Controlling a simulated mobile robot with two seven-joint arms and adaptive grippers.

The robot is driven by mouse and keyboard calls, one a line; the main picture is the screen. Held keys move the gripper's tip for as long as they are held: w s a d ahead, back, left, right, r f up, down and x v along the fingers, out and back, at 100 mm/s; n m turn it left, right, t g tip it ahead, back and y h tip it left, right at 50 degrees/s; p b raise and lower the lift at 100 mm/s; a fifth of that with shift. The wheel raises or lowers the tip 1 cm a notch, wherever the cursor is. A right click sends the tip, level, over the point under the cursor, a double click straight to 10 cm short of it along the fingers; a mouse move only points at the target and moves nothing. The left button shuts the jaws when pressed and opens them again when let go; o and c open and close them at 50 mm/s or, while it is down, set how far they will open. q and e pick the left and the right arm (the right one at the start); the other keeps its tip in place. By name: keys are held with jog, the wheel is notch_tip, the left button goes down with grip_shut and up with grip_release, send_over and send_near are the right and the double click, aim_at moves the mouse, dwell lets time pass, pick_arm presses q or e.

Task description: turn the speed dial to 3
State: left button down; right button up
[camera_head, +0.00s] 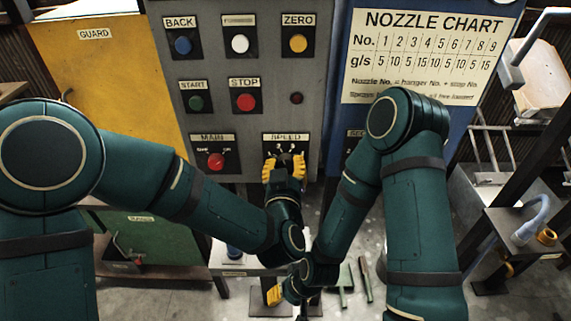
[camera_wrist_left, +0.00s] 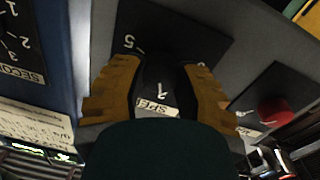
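The speed dial (camera_head: 285,158) is a dark knob on a black plate under the SPEED label (camera_head: 286,138), with white numbers around it. My left gripper (camera_head: 284,168) is at the dial, its yellow fingers apart, one on each side of the knob.
Left of the dial is the red MAIN switch (camera_head: 216,161). Above are the red STOP button (camera_head: 245,102) and green START button (camera_head: 196,103). A blue panel with the nozzle chart (camera_head: 428,50) stands right. A yellow guard (camera_head: 100,80) stands left. My forearms are close together below the dial.

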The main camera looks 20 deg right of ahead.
pick_arm(q)
jog(key=shift+m, duration=0.4)
jog(key=m+b, duration=0.1)
jog(key=m, duration=0.2)
jog(key=shift+r+m, duration=0.1)
jog(key=shift+m, duration=0.2)
jog(key=shift+w+r+m, duration=0.1)
jog(key=shift+m, duration=1.9)
jog(key=c, duration=0.6)
grip_release()
